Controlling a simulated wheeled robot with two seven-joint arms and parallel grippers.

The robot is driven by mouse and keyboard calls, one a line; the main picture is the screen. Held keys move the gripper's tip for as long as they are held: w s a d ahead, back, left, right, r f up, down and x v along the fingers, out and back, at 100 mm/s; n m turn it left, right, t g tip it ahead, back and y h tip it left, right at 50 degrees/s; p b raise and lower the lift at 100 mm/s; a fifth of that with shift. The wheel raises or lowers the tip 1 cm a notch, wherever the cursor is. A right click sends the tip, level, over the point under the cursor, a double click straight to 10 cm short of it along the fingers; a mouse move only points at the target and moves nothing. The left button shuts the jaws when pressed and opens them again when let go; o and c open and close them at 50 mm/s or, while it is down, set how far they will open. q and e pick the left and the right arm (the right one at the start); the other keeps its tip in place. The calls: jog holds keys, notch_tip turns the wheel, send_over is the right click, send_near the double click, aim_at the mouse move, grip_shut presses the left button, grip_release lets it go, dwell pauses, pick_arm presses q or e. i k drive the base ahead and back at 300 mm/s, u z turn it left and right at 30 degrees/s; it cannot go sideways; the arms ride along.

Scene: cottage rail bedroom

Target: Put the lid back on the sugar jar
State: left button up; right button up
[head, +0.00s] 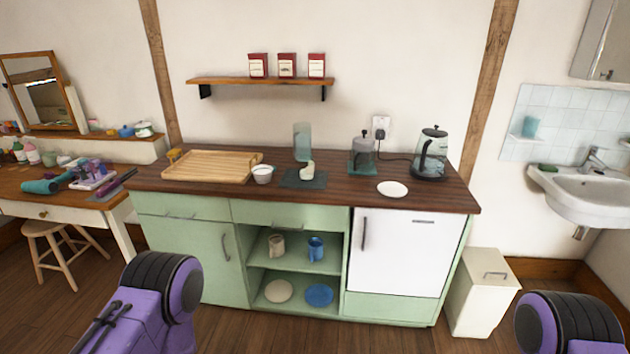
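No thing is clearly marked as the sugar jar or its lid. A clear glass vessel with a dark top (362,155) stands on a green mat left of the kettle. A flat white disc (392,189) lies on the counter in front of the kettle; I cannot tell whether it is a lid or a saucer. Only purple and black parts of my arms show at the lower left and lower right. Neither gripper is in view.
The dark wooden counter (440,193) also holds a wooden tray (205,165), a tall greenish glass container (302,138), a small pale item (307,169) on a dark mat and a kettle (431,152). A bin (482,290) stands at the right. The counter's front right is clear.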

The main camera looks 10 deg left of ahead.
aim_at(306, 163)
jog(key=u, duration=0.95)
jog(key=i, duration=0.75)
jog(key=u, duration=0.45)
jog(key=i, duration=0.8)
jog(key=z, duration=0.45)
